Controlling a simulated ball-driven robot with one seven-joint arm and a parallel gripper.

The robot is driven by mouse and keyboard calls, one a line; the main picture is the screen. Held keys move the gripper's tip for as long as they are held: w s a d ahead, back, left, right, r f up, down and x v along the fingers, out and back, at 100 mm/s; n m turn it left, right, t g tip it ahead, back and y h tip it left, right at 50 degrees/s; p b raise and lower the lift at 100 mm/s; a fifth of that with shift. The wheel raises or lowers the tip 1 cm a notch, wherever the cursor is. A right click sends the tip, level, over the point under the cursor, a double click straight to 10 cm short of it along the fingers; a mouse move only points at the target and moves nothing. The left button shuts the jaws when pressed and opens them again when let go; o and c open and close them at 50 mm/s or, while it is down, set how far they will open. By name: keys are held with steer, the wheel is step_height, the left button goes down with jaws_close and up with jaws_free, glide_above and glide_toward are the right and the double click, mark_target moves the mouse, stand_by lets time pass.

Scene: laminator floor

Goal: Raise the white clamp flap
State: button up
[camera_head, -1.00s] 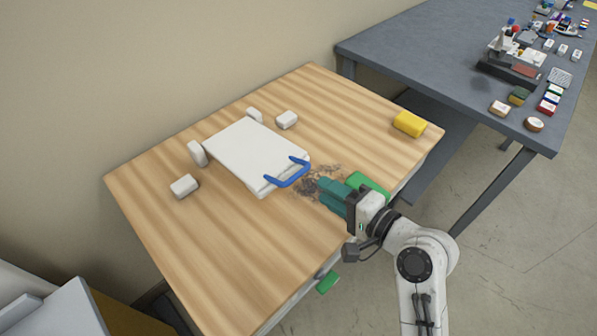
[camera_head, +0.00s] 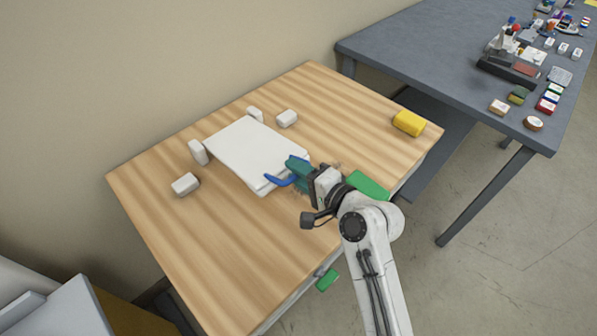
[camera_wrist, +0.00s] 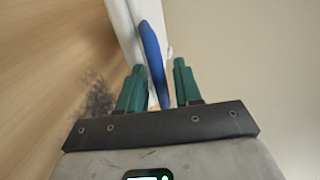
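The white clamp flap (camera_head: 250,152) lies flat, low over the wooden table, with a blue handle (camera_head: 277,182) on its near right edge. In the wrist view the blue handle (camera_wrist: 153,62) runs between the two teal fingers, and the white flap edge (camera_wrist: 127,32) shows behind it. My gripper (camera_head: 297,170) is at the handle. In the wrist view my gripper (camera_wrist: 158,80) is open, with a finger on each side of the handle and gaps visible. Part of the handle is hidden behind the fingers in the head view.
The wooden table (camera_head: 200,250) is clear at front left. A grey table (camera_head: 430,60) holds several small items.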

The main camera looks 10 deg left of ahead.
jaws_close()
stand_by(0.4)
